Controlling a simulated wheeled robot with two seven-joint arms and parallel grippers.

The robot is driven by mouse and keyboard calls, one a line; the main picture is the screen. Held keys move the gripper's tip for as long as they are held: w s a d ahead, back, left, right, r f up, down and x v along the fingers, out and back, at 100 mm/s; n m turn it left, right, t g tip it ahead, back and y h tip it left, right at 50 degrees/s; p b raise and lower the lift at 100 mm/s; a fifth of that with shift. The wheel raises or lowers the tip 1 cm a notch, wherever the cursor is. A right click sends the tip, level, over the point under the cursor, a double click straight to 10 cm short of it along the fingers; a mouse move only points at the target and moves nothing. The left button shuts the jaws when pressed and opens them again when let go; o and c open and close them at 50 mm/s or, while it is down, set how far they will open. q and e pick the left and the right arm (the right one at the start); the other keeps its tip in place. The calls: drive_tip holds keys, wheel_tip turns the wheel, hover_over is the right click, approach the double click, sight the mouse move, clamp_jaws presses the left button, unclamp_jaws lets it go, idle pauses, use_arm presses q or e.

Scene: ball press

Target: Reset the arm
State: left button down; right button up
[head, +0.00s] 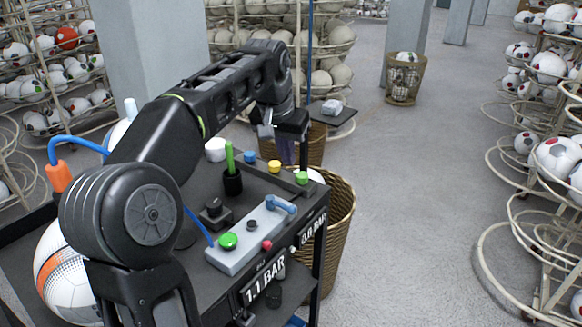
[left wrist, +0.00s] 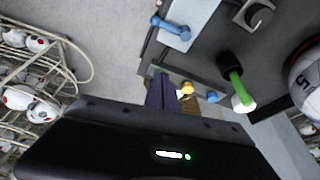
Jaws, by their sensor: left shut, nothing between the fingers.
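My left arm (head: 190,105) comes in from the left of the head view. It reaches over the black cart (head: 215,180) and bends down near its far edge. A grey control box (head: 245,240) with a green button (head: 228,240), a red button (head: 267,245) and a blue handle (head: 281,204) lies on the cart. My right gripper is in neither view.
A wicker basket (head: 340,215) stands against the cart's right side. Ball racks (head: 545,150) line the right. The floor (head: 420,200) between is clear.

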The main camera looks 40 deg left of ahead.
use_arm(q)
drive_tip(key=shift+s+r, duration=0.2)
drive_tip(key=shift+r, duration=0.1)
idle(0.4)
